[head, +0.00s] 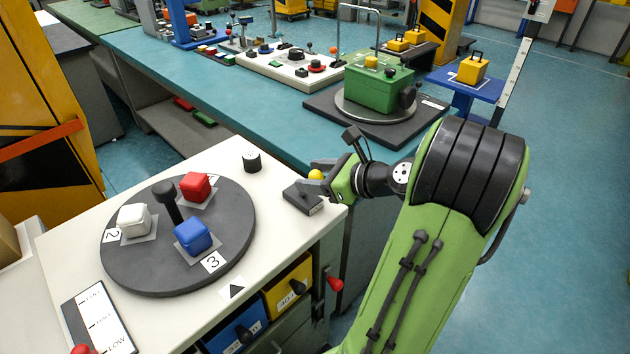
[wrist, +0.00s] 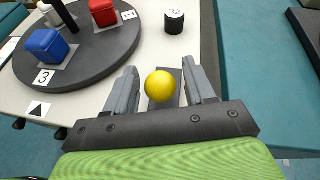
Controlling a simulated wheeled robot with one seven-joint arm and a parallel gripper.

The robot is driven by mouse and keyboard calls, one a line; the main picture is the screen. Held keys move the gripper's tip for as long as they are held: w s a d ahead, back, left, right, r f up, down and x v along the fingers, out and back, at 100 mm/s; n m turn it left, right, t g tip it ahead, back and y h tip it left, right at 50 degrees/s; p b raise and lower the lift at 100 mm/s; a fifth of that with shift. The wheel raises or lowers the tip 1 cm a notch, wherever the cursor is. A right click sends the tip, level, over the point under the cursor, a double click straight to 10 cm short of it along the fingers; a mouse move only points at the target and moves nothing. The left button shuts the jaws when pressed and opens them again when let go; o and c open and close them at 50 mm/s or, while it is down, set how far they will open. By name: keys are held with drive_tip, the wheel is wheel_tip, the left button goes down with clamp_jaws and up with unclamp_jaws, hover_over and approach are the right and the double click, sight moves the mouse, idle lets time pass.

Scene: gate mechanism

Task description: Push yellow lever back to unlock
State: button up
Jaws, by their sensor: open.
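The yellow ball knob of the lever (head: 316,175) stands over a small dark base (head: 303,198) at the right edge of the white table. In the wrist view the yellow knob (wrist: 159,86) sits between my two open fingers, with a gap on each side. My gripper (head: 322,177) reaches in from the right at the knob's height, and its near finger hides part of the lever. My gripper also shows in the wrist view (wrist: 160,82), open and empty. The lever's shaft is hidden under the knob.
A dark round turntable (head: 140,262) with red, white and blue blocks and a black post stands to the left. A black knob (head: 252,161) stands behind the lever base. A green box (head: 379,85) sits on the teal bench beyond.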

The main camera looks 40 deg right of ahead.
clamp_jaws()
idle(0.3)
drive_tip(key=shift+w+r+p, duration=0.1)
drive_tip(key=shift+r+p, duration=0.05)
drive_tip(key=shift+p, duration=0.3)
